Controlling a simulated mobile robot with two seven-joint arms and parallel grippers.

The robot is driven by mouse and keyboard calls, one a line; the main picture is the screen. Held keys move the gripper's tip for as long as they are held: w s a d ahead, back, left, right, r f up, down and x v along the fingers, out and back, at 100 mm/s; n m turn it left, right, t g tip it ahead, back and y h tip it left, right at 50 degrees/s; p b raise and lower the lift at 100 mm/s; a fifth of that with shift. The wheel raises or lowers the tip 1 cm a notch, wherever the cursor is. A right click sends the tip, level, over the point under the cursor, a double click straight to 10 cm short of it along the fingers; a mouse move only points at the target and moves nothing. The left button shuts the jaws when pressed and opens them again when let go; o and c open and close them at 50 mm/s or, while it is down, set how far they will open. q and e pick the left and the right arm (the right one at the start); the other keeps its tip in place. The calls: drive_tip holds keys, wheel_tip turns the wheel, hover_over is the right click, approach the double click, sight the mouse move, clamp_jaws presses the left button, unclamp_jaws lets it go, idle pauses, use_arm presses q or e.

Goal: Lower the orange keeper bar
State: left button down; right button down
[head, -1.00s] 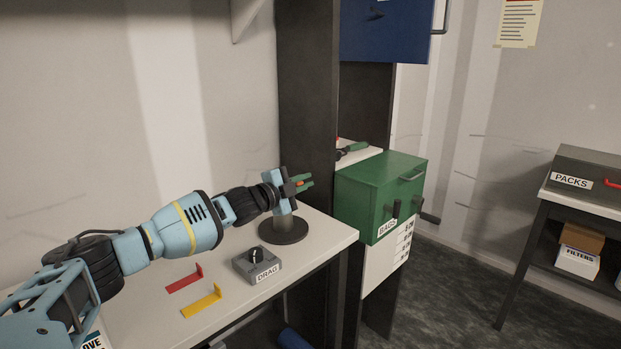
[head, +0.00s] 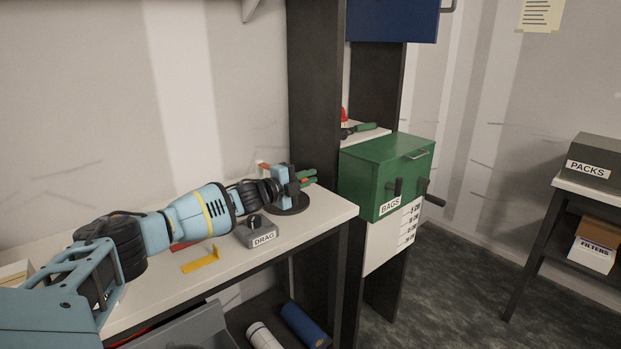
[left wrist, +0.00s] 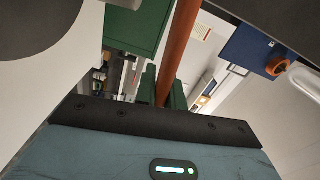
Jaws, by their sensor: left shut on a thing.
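The orange keeper bar (left wrist: 180,45) runs up through the left wrist view, between the two green fingers of my left gripper (left wrist: 163,88). In the head view my left gripper (head: 307,178) is shut on the bar, low over a dark round base (head: 290,208) at the bench's right end. Only a small orange part of the bar shows there. The gripper and wrist hide most of the bar and whatever stands on the base. My right gripper is not in view.
A grey DRAG box (head: 257,233), a yellow bracket (head: 201,261) and a red piece lie on the white bench (head: 320,222), near my left forearm. A dark upright (head: 315,90) and the green BAGS box (head: 387,175) stand close beyond the gripper.

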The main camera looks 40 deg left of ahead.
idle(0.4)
use_arm(q)
drive_tip(key=c, duration=1.5)
unclamp_jaws()
drive_tip(key=shift+r, duration=0.1)
